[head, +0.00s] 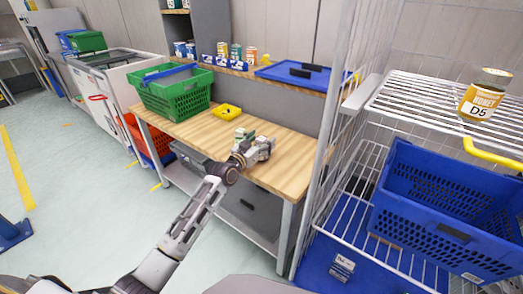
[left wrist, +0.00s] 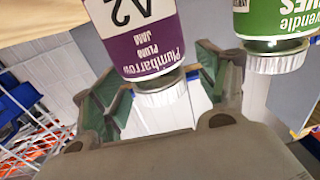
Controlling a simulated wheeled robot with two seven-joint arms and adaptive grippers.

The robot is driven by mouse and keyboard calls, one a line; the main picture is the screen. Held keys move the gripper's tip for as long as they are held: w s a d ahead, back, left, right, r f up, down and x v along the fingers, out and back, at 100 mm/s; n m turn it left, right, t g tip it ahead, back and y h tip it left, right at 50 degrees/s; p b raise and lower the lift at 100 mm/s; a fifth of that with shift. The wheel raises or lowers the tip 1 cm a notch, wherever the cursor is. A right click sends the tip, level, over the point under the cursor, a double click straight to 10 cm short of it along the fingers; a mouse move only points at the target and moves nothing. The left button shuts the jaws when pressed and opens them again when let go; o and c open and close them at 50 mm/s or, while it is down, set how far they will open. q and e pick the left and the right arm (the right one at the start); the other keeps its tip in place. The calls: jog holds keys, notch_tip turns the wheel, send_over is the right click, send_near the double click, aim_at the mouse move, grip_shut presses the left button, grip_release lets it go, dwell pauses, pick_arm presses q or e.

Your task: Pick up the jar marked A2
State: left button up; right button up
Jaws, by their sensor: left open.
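The jar marked A2 (left wrist: 147,36) shows in the left wrist view with a purple and white label reading Plumbarrow plum jam and a pale lid. It appears upside down, with its lid towards my gripper. My left gripper (left wrist: 158,95) is open, with one green-padded finger to each side of the lid; I cannot tell whether they touch it. In the head view my left gripper (head: 258,146) is over the wooden workbench (head: 285,177), and I cannot make out the A2 jar there. My right gripper is not in view.
A green-labelled jar (left wrist: 272,28) stands close beside the right finger. Several jars stand on the back shelf (head: 225,66). A wire rack with a blue crate (head: 445,205) and jar D5 (head: 484,97) is at right.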

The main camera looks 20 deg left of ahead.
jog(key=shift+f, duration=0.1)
pick_arm(q)
jog(key=c, duration=1.3)
jog(key=shift+c, duration=0.2)
jog(key=shift+r, duration=0.1)
jog(key=shift+r, duration=0.3)
grip_shut()
jog(key=shift+r, duration=0.35)
notch_tip(320, 180, up, 6)
jog(key=shift+r+p, duration=0.15)
jog(key=shift+p, duration=0.9)
jog(key=shift+r, duration=1.2)
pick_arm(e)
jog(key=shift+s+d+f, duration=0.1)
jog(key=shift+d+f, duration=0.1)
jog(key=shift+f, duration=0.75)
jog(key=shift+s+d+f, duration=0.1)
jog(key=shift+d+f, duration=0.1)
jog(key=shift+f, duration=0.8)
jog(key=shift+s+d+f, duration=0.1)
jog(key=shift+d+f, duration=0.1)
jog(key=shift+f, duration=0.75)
